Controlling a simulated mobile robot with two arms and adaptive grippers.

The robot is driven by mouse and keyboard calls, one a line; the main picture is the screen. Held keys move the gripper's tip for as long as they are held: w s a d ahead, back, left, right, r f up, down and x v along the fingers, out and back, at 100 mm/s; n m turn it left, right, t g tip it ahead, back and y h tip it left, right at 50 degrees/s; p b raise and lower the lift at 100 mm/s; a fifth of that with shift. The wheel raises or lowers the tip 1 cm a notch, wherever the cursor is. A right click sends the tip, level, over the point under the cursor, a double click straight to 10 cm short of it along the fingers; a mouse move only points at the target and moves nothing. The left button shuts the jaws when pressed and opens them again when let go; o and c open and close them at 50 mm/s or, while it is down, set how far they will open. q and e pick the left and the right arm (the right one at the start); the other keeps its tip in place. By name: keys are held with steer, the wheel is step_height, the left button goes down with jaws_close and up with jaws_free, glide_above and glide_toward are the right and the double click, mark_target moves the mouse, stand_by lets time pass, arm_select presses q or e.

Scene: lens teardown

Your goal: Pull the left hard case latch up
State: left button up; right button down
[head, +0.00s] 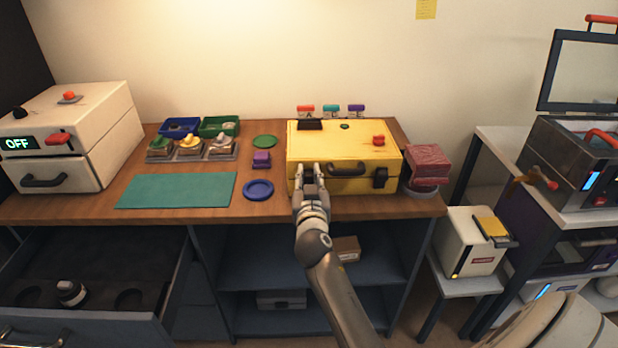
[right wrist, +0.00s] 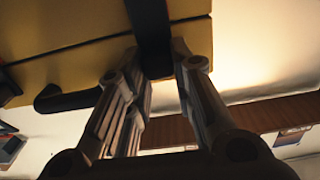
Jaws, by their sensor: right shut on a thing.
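The yellow hard case (head: 345,150) sits closed on the wooden workbench, with a dark handle (head: 347,171) on its front. Its right latch (head: 380,178) is dark and hangs at the front. My right gripper (head: 309,172) is at the left part of the case front and is shut on the left latch. In the head view the fingers hide most of that latch. In the right wrist view the black left latch (right wrist: 152,36) runs between my two fingers (right wrist: 160,80) against the yellow case. My left gripper is out of view.
A blue dish (head: 258,190) and a purple block (head: 261,159) lie left of the case. A red stack (head: 427,162) stands close to its right. A green mat (head: 177,190) lies further left. A drawer (head: 95,290) is open below the bench.

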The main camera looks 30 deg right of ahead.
steer(key=shift+r+p, duration=0.45)
steer(key=shift+r, duration=0.7)
steer(key=c, duration=1.2)
jaws_free()
steer(key=shift+w, duration=0.1)
steer(key=shift+c, duration=0.2)
steer(key=shift+f, duration=0.1)
steer(key=shift+s+a, duration=0.1)
steer(key=shift+s, duration=0.15)
steer(key=v, duration=0.7)
